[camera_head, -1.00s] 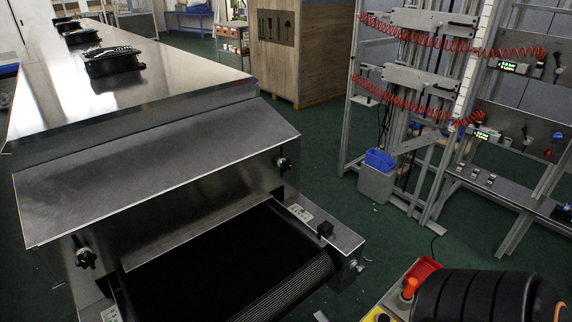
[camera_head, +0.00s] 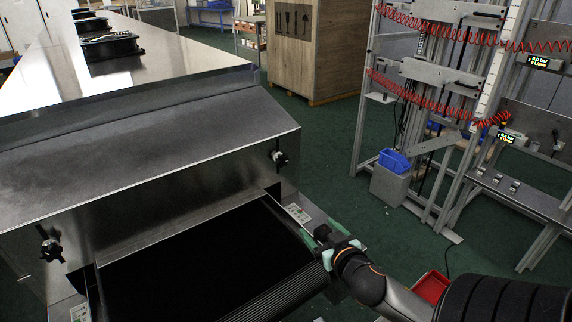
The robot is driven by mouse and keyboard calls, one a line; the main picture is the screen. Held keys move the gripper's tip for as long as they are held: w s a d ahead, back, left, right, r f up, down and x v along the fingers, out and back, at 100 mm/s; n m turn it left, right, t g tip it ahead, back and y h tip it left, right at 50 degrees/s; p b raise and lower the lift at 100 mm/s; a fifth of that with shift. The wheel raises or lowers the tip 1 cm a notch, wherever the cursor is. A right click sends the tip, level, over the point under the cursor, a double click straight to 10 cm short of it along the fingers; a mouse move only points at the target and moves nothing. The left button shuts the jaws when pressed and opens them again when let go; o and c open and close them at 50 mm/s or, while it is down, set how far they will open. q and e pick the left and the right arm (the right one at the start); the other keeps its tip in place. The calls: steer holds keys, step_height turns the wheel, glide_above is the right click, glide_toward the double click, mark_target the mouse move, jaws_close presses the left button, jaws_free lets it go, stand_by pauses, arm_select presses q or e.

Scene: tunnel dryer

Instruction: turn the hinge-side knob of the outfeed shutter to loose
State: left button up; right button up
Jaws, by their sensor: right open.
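The steel shutter (camera_head: 150,150) slopes across the outfeed end of the dryer. One black star-shaped knob (camera_head: 278,157) is on the right of the front face beneath it, and a second black knob (camera_head: 52,248) is at the left. The frames do not tell which one is on the hinge side. My right gripper (camera_head: 338,246) is open, with pale green fingers, low over the right rail of the outfeed. It is below and right of the right knob, clearly apart from it. My left gripper is not in view.
The black belt (camera_head: 200,260) runs out below the shutter. A red tray (camera_head: 431,287) lies under my right arm. A rack (camera_head: 440,110) with red coiled hoses stands at the right. Green floor is free between.

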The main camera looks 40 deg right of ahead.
mark_target(284, 160)
steer(key=w+d+r+n+t+y, duration=0.2)
steer(key=w+d+r+t+y, duration=0.25)
steer(key=r, duration=0.45)
steer(key=shift+h, duration=0.25)
steer(key=w, duration=1)
steer(key=shift+w+r, duration=0.2)
steer(key=shift+w, duration=0.15)
steer(key=shift+w+d+f, duration=0.1)
steer(key=shift+w+d, duration=0.05)
steer(key=shift+w, duration=0.9)
jaws_close()
